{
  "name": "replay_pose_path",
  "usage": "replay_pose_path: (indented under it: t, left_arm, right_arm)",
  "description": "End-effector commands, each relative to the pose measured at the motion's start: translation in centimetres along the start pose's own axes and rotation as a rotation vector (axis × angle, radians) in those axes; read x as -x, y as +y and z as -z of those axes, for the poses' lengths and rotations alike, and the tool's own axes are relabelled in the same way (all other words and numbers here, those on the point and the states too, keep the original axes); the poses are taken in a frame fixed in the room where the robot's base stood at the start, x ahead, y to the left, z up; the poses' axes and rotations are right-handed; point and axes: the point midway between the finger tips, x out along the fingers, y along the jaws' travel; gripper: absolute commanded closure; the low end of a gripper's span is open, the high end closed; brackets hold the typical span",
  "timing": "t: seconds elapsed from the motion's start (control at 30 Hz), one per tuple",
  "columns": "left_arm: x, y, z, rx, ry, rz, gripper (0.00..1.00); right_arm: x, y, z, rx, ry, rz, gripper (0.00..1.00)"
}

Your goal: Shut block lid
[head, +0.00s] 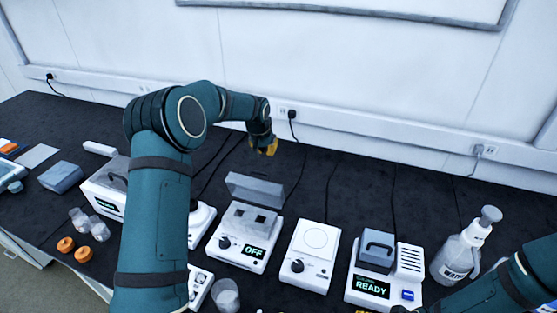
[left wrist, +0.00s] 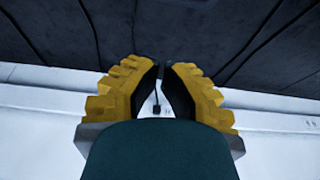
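The heating block (head: 241,232) is a white unit with a dark knob and a display reading OFF, near the middle of the head view. Its grey see-through lid (head: 256,189) stands raised at the back edge, tilted up. My left gripper (head: 268,149) is behind and above the lid, apart from it, with its yellow fingers pointing down. In the left wrist view, its fingertips (left wrist: 161,68) come together with nothing visible between them. My right arm enters at the lower right. Its gripper is at most a sliver at the bottom edge.
Right of the block stand a white unit with a round plate (head: 314,246), a unit reading READY (head: 375,287) and a wash bottle (head: 462,252). My left arm hides part of a white unit (head: 104,193) at left. The black bench behind the block holds only cables.

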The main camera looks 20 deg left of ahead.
Motion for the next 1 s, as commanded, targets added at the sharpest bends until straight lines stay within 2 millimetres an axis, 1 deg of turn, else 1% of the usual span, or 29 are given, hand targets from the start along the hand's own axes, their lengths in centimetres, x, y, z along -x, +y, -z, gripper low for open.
replay_pose_path:
  t: [0.13, 0.23, 0.5, 0.77, 0.83, 1.0]
  left_arm:
    - [-0.5, 0.0, 0.0, 0.001, -0.001, 0.000, 1.00]
    - [-1.5, 0.0, 0.0, 0.001, -0.001, 0.000, 1.00]
    - [-6.4, 0.0, -0.1, 0.000, -0.003, -0.001, 1.00]
    - [-10.3, 0.0, -0.1, 0.001, -0.002, -0.001, 1.00]
    - [-9.5, 0.0, -0.5, 0.001, 0.001, 0.000, 1.00]
    - [-8.6, 0.0, -1.7, -0.001, 0.000, 0.000, 1.00]
  right_arm:
    - [0.0, 0.0, -0.1, 0.000, -0.001, 0.000, 0.30]
    - [0.0, 0.0, -0.1, 0.000, -0.001, 0.000, 0.30]
    - [0.0, 0.0, 0.0, 0.000, -0.001, 0.000, 0.30]
    - [0.0, 0.0, 0.0, 0.000, -0.001, 0.000, 0.30]
    - [0.1, -0.1, 0.0, 0.000, -0.001, 0.000, 0.30]
    - [0.4, -0.1, 0.0, 0.000, 0.000, 0.001, 0.30]
